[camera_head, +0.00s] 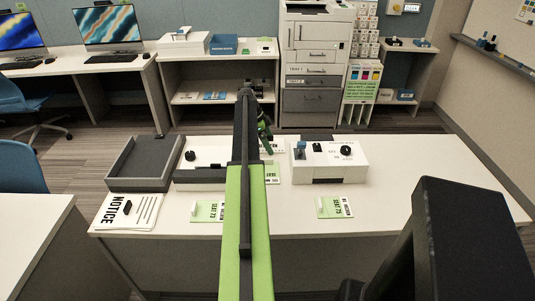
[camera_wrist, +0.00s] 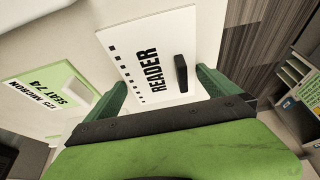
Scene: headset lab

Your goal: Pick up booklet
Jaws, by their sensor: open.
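A white booklet (camera_wrist: 162,38) marked READER, with a row of dark holes along one edge, lies flat below my gripper in the wrist view. A black raised tab (camera_wrist: 181,73) stands on it. My gripper (camera_wrist: 163,90) is open, its green fingers on either side of the lower part of the booklet; the tab is between them, nearer the right finger. I cannot tell the height gap. In the head view my gripper (camera_head: 265,136) is at the table's far edge, and my arm hides much there. Another white sheet (camera_head: 128,211) marked NOTICE, with a black tab, lies at the table's front left.
A green and white SEAT 74 card (camera_wrist: 52,92) lies left of the booklet. On the table (camera_head: 420,170) are a dark grey tray (camera_head: 112,182), a white switch box (camera_head: 322,172) and a SEAT 73 card (camera_head: 334,207). The table's right side is clear.

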